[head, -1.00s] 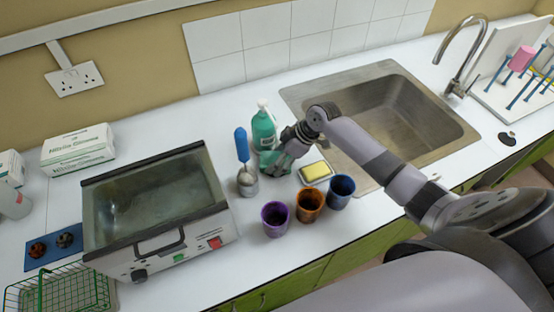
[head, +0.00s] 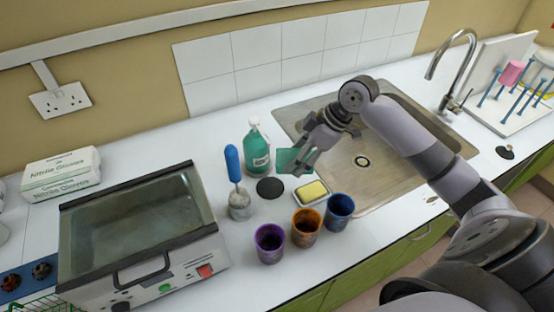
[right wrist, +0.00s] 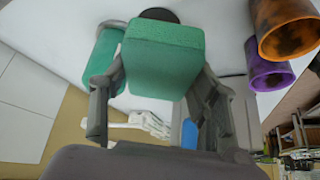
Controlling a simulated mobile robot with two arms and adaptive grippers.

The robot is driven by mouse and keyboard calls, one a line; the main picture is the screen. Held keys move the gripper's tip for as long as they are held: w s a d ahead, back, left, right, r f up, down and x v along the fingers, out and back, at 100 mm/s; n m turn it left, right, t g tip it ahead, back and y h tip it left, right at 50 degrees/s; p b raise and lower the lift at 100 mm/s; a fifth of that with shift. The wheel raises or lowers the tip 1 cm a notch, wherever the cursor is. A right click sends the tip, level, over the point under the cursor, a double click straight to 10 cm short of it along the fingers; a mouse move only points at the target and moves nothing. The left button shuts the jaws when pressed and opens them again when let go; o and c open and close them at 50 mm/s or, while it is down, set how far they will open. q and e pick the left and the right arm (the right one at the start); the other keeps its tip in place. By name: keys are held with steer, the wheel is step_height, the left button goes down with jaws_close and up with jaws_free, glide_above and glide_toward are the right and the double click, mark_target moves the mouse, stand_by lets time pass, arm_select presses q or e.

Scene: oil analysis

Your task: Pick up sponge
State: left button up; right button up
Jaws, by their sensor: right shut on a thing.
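A green sponge (head: 286,160) is held in my right gripper (head: 302,159), above the counter just right of the green bottle. In the right wrist view the green sponge (right wrist: 163,60) sits between the two fingers of the gripper (right wrist: 160,85). A yellow sponge (head: 311,191) lies in a small white dish below and to the right of the green one. My left gripper is in neither view.
A green pump bottle (head: 257,148), a blue-handled tool in a metal cup (head: 240,205) and a dark disc (head: 270,188) are nearby. Purple (head: 269,243), orange (head: 305,227) and blue (head: 339,211) cups stand in front. The sink (head: 385,170) is right, the glass-topped bath (head: 140,235) left.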

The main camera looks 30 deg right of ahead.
steer(key=s+d+b, duration=0.3)
steer(key=s+d, duration=0.6)
steer(key=shift+d, duration=0.35)
